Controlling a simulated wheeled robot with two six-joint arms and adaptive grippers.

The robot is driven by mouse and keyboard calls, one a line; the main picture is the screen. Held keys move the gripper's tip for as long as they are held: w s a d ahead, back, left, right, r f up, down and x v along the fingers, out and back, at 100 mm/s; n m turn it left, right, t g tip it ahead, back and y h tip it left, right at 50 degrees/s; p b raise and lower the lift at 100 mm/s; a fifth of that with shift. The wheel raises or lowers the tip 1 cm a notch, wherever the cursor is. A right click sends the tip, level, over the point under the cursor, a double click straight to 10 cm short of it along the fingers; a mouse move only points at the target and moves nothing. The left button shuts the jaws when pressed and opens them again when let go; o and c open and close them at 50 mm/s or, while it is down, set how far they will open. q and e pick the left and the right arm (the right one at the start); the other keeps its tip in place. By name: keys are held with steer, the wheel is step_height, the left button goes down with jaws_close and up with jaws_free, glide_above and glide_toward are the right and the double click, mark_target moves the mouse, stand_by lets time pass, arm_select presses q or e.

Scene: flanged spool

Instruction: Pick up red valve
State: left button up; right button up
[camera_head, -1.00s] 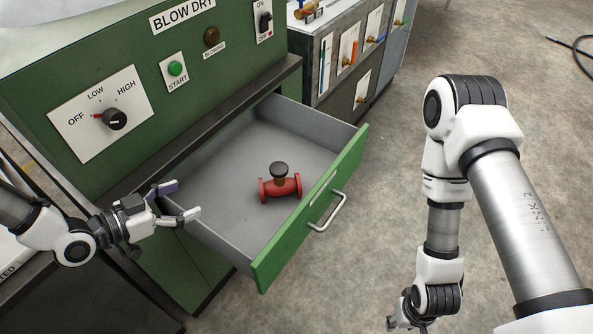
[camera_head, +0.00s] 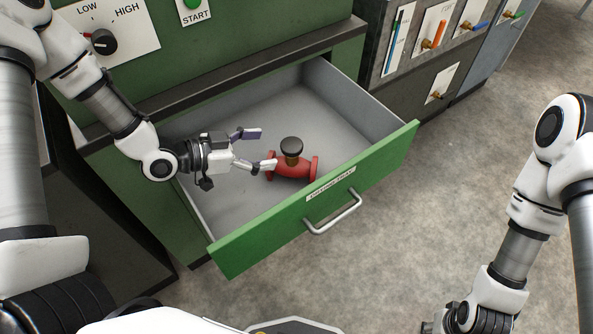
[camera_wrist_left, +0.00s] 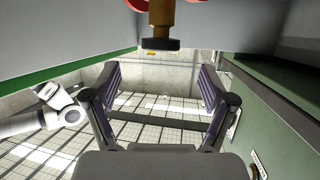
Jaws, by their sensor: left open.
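The red valve (camera_head: 296,170) lies in the open drawer, near its front panel. It has red flanged ends, a brass stem and a black knob on top. My left gripper (camera_head: 259,149) is open and empty, over the drawer just left of the valve. Its nearer fingertip overlaps the valve's left flange in the head view; I cannot tell whether they touch. In the left wrist view, the valve's stem and knob (camera_wrist_left: 161,44) show at the top, ahead of the spread fingers (camera_wrist_left: 160,82). My right gripper is mostly cut off at the bottom edge of the head view.
The grey-lined drawer has a green front panel (camera_head: 225,252) with a metal handle (camera_head: 333,214). Its walls rise around the valve. The green cabinet (camera_head: 250,40) stands behind, with a dark ledge above the drawer. The drawer floor behind the valve is clear.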

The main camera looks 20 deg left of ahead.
mark_target(292, 147)
arm_select(q)
steer(key=x, duration=0.5)
steer(key=b+x, duration=0.1)
steer(key=x, duration=0.2)
steer(key=shift+f, duration=0.45)
steer(key=shift+a, duration=0.1)
steer(key=shift+c, duration=1)
jaws_close()
